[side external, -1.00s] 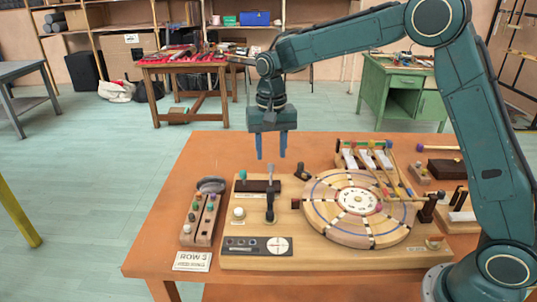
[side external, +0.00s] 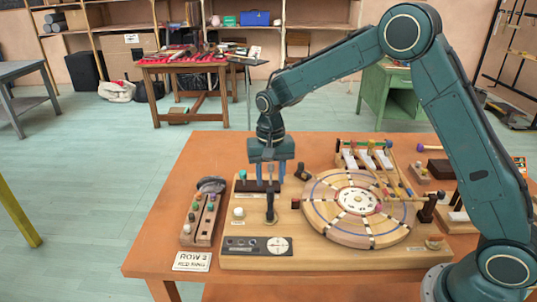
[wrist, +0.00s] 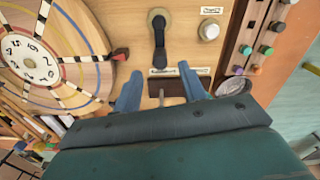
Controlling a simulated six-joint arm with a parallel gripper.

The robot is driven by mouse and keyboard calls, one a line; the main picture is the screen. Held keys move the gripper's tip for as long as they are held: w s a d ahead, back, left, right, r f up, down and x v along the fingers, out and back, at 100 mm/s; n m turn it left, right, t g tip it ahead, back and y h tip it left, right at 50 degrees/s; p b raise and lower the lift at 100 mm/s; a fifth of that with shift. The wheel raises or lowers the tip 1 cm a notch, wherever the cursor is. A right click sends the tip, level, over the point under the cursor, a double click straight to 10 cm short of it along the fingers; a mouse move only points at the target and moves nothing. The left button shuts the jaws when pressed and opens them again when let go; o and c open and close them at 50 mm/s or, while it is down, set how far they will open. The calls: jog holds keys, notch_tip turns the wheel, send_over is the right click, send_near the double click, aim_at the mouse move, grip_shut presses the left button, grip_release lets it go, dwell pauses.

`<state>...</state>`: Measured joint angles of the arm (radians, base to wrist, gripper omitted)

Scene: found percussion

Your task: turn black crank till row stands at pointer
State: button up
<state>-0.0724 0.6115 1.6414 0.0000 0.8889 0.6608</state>
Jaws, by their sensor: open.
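The black crank (side external: 270,207) stands upright on the wooden board, and it also shows in the wrist view (wrist: 158,35). My gripper (side external: 270,185) is open and points down behind the crank, over a dark brown block (side external: 248,186). In the wrist view my fingertips (wrist: 158,78) lie on either side of a thin metal pin (wrist: 161,95) by that block. The crank's knob is beyond my fingertips, not between them. The round disc (side external: 322,222) has numbers at its centre, coloured rings and dark-and-light rows. A red-tipped pointer (side external: 296,204) sits at its left edge, also in the wrist view (wrist: 120,54).
A card (side external: 192,262) reading "ROW 3 RED RING" lies at the table's front left. A block of coloured pegs (side external: 202,218) stands left of the board. A white knob (side external: 239,212) sits left of the crank. Metal bars and mallets (side external: 368,158) lie behind the disc.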

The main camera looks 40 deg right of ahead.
aim_at(270, 189)
jog(key=shift+f, duration=2.9)
grip_shut()
